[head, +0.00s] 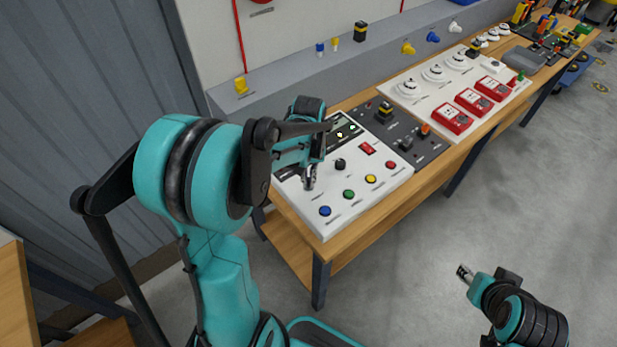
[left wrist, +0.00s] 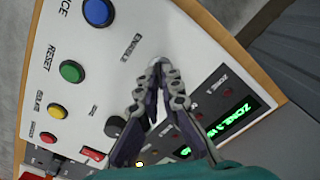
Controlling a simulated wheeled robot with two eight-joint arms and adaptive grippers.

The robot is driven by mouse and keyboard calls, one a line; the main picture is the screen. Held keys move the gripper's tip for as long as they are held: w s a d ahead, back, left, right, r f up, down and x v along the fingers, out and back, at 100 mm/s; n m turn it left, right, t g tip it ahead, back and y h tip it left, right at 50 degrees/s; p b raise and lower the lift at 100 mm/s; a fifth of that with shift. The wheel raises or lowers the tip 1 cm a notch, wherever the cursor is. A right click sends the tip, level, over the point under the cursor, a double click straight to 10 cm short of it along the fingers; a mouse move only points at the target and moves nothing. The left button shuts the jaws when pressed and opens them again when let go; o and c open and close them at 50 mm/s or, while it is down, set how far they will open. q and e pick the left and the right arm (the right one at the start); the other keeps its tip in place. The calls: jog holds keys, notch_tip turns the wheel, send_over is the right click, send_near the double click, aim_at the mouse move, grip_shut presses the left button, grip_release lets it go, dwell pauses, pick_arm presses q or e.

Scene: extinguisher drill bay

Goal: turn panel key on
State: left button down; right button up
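The white control panel (head: 330,225) lies on the near end of the wooden bench, with coloured buttons, a black knob (head: 340,164) and a lit green display (left wrist: 233,117). My left gripper (head: 309,180) is at the panel's left part. In the left wrist view its fingers (left wrist: 158,68) come together at the tips, by a printed label. A small pale, metallic-looking bit (left wrist: 156,61) shows at the tips, at the panel key's place; the fingers hide most of it, and its turn position cannot be told. My right gripper (head: 465,272) hangs over the floor, away from the bench, apparently empty.
Blue (head: 325,211), green, yellow and red buttons line the panel's near side. A red rocker switch (head: 367,148) is close to the knob. A dark module (head: 405,135) and a white board with red call points (head: 472,101) lie farther along.

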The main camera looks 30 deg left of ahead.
pick_arm(q)
jog(key=shift+m, duration=1.9)
jog(key=c, duration=1.7)
grip_release()
notch_tip(320, 180, up, 12)
jog(key=shift+r, duration=0.1)
